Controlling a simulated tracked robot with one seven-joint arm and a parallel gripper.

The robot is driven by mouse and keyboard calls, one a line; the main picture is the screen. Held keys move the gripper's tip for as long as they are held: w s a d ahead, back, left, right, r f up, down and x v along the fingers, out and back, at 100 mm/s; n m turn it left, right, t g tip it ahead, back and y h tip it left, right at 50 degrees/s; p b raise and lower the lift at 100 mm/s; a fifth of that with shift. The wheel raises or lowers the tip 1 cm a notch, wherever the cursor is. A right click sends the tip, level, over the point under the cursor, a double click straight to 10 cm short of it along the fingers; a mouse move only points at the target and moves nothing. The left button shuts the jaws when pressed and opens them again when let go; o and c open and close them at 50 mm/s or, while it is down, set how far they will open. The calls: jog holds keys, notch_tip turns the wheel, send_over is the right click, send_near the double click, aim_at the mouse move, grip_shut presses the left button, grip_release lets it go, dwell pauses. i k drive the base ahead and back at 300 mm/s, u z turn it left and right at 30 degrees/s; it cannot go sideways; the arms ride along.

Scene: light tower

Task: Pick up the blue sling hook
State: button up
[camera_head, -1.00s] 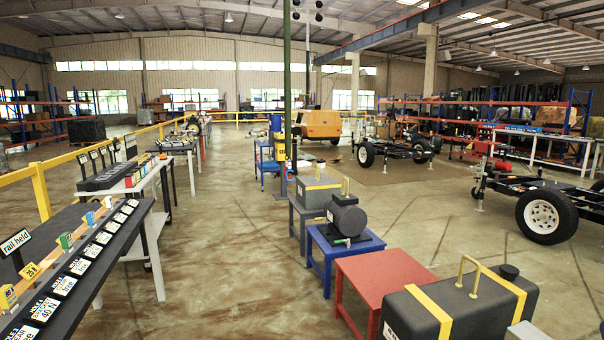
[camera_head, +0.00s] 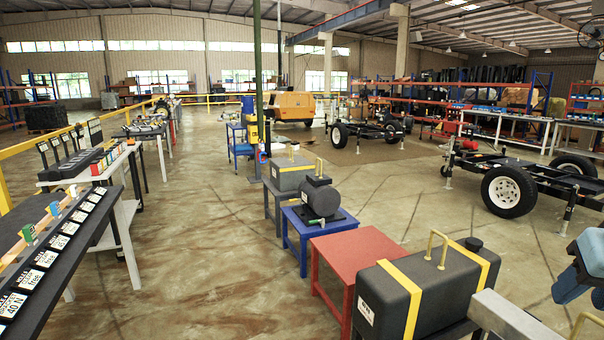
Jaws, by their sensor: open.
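I cannot make out a blue sling hook for certain in the head view. A blue and dark grey object (camera_head: 582,268) is cut off by the right edge, and I cannot tell what it is. A small blue piece also shows low on the green post (camera_head: 258,80), too small to identify. My gripper is not in view.
A black tank with yellow straps (camera_head: 385,296) stands at the front right, beside a bare red table (camera_head: 352,250). A blue table (camera_head: 318,232) bears a dark motor (camera_head: 317,198). Benches line the left. A wheeled trailer frame (camera_head: 515,188) is at right. The middle floor aisle is clear.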

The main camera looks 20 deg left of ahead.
aim_at(262, 147)
jog(key=k, duration=0.6)
jog(key=u, duration=0.25)
jog(key=i, duration=0.85)
jog(key=u, duration=0.65)
jog(key=i, duration=1.15)
jog(key=u, duration=0.65)
jog(key=i, duration=1.05)
jog(key=u, duration=0.3)
jog(key=i, duration=2.25)
jog(key=z, duration=0.35)
jog(key=i, duration=1.1)
jog(key=z, duration=0.25)
